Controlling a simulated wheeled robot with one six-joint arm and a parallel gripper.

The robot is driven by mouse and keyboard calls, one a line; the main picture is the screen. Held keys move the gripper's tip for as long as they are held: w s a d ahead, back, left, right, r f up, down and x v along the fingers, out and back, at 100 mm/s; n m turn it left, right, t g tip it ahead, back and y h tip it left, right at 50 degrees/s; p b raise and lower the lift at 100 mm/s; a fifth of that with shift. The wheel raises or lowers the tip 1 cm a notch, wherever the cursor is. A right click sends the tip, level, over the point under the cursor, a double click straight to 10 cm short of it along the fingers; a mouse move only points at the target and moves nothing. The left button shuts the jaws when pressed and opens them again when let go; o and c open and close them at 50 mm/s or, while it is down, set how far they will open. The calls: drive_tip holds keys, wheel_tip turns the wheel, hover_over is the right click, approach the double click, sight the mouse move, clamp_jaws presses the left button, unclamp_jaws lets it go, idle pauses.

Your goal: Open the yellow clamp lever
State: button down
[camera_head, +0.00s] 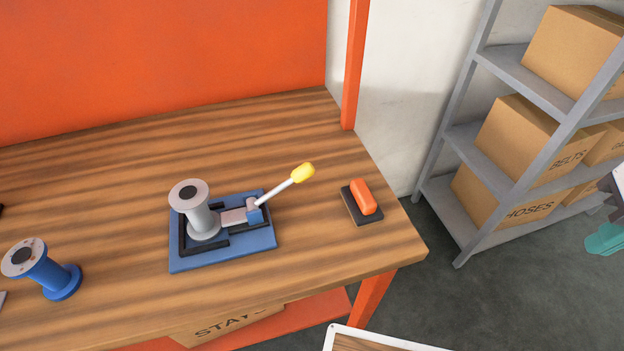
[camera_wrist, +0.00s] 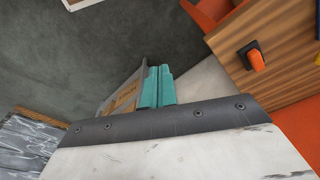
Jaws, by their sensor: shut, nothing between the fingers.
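The clamp lever is a pale rod with a yellow grip (camera_head: 303,172). It slants up and to the right from a pivot on the blue base plate (camera_head: 195,262), on the wooden workbench. A grey spool (camera_head: 197,210) stands on the plate at the clamp's other end. My gripper, with teal fingers (camera_head: 604,240), is at the right edge of the head view, well away from the lever and beyond the bench. In the wrist view the teal fingers (camera_wrist: 157,87) are together and empty.
An orange-handled block (camera_head: 362,198) lies on the bench right of the clamp. A blue spool (camera_head: 42,270) stands at the left. A grey shelf (camera_head: 468,150) with cardboard boxes stands at the right. Open floor lies between bench and shelf. An orange post (camera_head: 353,65) rises behind.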

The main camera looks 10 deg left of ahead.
drive_tip(key=w+a+f+m+g+y, duration=0.2)
drive_tip(key=w+a+f+m+y, duration=0.2)
drive_tip(key=a, duration=0.5)
drive_tip(key=w+a+f+m+g+y, duration=0.3)
drive_tip(key=w+a+f+m+y, duration=0.1)
drive_tip(key=w+a+m, duration=0.3)
drive_tip(key=w+a+f+m+g+y, duration=0.2)
drive_tip(key=w+a+m, duration=0.4)
drive_tip(key=a, duration=0.4)
drive_tip(key=shift+w+a+f+m+y, duration=0.15)
drive_tip(key=shift+f+m+y, duration=0.1)
drive_tip(key=shift+f+y, duration=0.35)
drive_tip(key=shift+w+a+f+m+y, duration=0.15)
drive_tip(key=shift+f+m+y, duration=0.15)
drive_tip(key=shift+y, duration=0.5)
drive_tip(key=x, duration=1)
drive_tip(key=shift+s+r, duration=0.1)
drive_tip(key=shift+r, duration=0.1)
